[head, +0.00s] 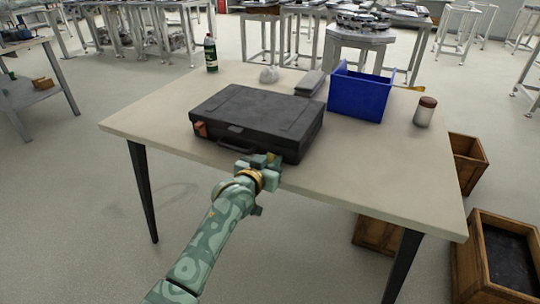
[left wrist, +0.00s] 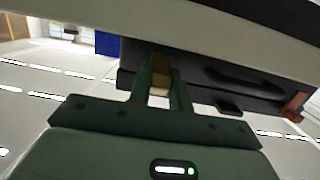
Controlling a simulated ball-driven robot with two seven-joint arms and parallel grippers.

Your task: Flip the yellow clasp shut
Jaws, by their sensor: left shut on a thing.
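A closed black case (head: 258,112) lies flat on the table, its handle (head: 236,148) on the front side. The yellow clasp (head: 274,157) is at the right part of the case's front. My left gripper (head: 261,165) is at that front side, with its fingers on the yellow clasp. In the left wrist view the gripper (left wrist: 162,82) is shut on the yellow clasp (left wrist: 160,68), which sits between the two green fingers. The clasp's exact angle is partly hidden by the fingers. An orange clasp (head: 200,129) sits at the case's left front. My right gripper is not in view.
The table (head: 350,175) also holds a blue bin (head: 359,95), a jar (head: 425,112), a grey box (head: 310,84), a pale lump (head: 269,75) and a green bottle (head: 211,54). Wooden crates (head: 492,250) stand on the floor at right. The table's front right is clear.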

